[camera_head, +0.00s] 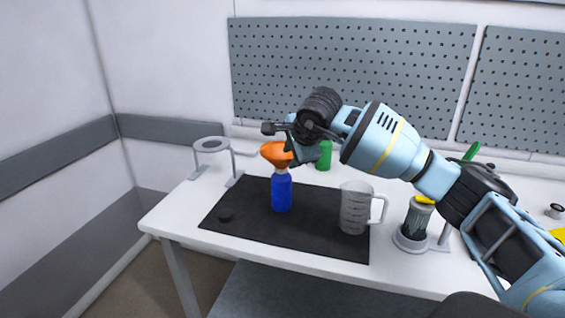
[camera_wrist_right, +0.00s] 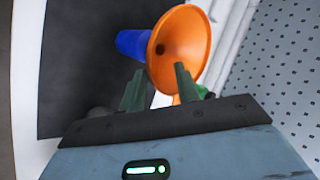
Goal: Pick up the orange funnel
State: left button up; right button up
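The orange funnel (camera_head: 275,153) sits upright in the top of a blue bottle (camera_head: 281,194) that stands on the black mat (camera_head: 300,238). My right gripper (camera_head: 291,143) is beside the funnel's upper right side. In the right wrist view, the gripper's two dark green fingers (camera_wrist_right: 159,82) are spread apart, and the funnel's wide mouth (camera_wrist_right: 180,42) shows just beyond and partly behind the right finger. The blue bottle (camera_wrist_right: 132,44) is behind the funnel. Whether a finger touches the rim I cannot tell. My left gripper is not in view.
A white ring stand (camera_head: 210,145) is at the left. A green bottle (camera_head: 323,156) is behind the mat, close to the right gripper. A pegboard (camera_head: 350,75) is behind.

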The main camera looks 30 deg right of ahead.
aim_at(285, 167)
jog(key=x, duration=0.4)
jog(key=shift+f, duration=0.25)
jog(key=shift+s, duration=0.1)
grip_shut()
